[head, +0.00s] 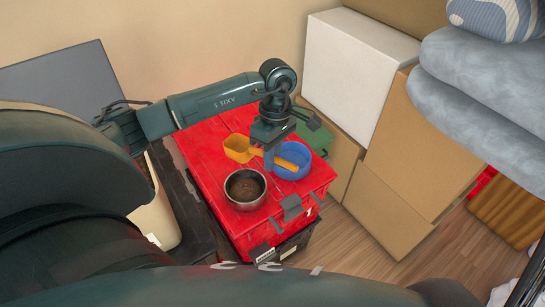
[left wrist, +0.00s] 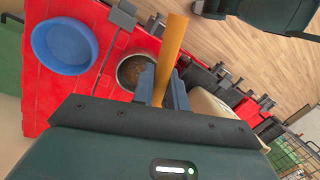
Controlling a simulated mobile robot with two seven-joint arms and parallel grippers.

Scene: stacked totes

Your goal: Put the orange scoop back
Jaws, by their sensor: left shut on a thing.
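The orange scoop (head: 238,150) is in my left gripper (head: 268,158), which is shut on its handle above the red tote lid (head: 205,150). In the head view the scoop's cup points left and the handle end reaches right, over the blue bowl (head: 305,171). In the left wrist view the handle (left wrist: 172,48) sticks out past the fingers (left wrist: 163,88), and the cup is hidden. A metal bowl (head: 245,204) with brown contents stands on the lid, nearer than the blue bowl. Whether the scoop touches anything below cannot be told. My right gripper is not in view.
A green box (head: 318,138) is behind the red tote. Cardboard boxes (head: 425,150) and a white box (head: 355,65) stand to the right, with grey folded bedding (head: 480,90) at upper right. A beige bin (head: 155,215) is left of the tote. Wooden floor (head: 350,250) is open at front right.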

